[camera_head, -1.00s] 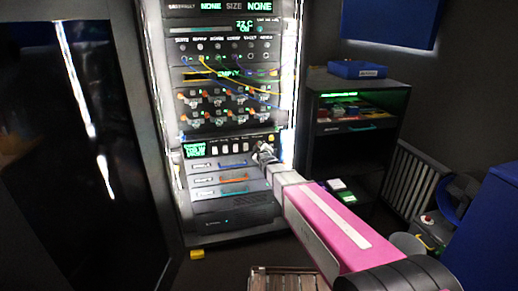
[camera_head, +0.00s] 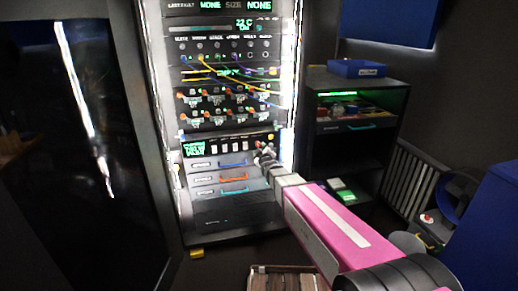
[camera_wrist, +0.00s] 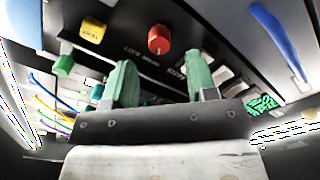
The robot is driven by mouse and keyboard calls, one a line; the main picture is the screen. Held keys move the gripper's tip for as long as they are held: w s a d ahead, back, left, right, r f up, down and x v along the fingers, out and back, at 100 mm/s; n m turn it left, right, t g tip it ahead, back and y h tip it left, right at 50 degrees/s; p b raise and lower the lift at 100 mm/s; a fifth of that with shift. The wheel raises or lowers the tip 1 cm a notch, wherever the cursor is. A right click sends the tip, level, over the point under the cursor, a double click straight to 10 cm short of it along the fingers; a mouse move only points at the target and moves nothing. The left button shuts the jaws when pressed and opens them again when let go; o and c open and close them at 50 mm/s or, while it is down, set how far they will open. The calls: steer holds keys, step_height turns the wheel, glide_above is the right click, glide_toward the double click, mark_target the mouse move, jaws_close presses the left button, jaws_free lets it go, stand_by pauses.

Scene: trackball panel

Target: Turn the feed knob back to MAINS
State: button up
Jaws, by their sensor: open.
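My gripper (camera_head: 264,154) is in front of the right part of the cabinet's lower control strip. In the wrist view its two green fingers (camera_wrist: 160,64) are apart, with nothing held between them. A red knob (camera_wrist: 159,39) stands beyond the gap between the fingertips, apart from them. A yellow knob (camera_wrist: 92,30) with a small marked label is left of it. A green knob (camera_wrist: 63,65) is further left. The lettering near the red knob is too blurred to read surely, so I cannot tell which knob is the feed knob.
Below the strip are drawers with coloured handles; an orange-red handle (camera_head: 233,179) shows, and a blue handle (camera_wrist: 280,40) is in the wrist view. Cables (camera_head: 235,75) hang across the upper panel. A dark shelf unit (camera_head: 330,150) stands right. A wooden crate (camera_head: 258,281) is in front.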

steer(key=v, duration=0.6)
steer(key=shift+s, duration=0.2)
steer(key=shift+d, duration=0.1)
steer(key=s+d+f+m+g+h, duration=0.4)
steer(key=s+d+f+m+g, duration=0.3)
steer(key=d+f, duration=0.4)
steer(key=s+d+f+m+g, duration=0.1)
steer(key=s+d+g, duration=0.3)
steer(key=s, duration=0.4)
steer(key=s+d+f+m+g+h, duration=0.1)
steer(key=s+d+m+g, duration=0.3)
steer(key=s, duration=0.4)
steer(key=shift+s+d+f+g, duration=0.2)
steer(key=shift+d+f+g, duration=0.35)
steer(key=shift+g, duration=0.55)
steer(key=shift+d+r, duration=0.1)
steer(key=shift+r, duration=0.05)
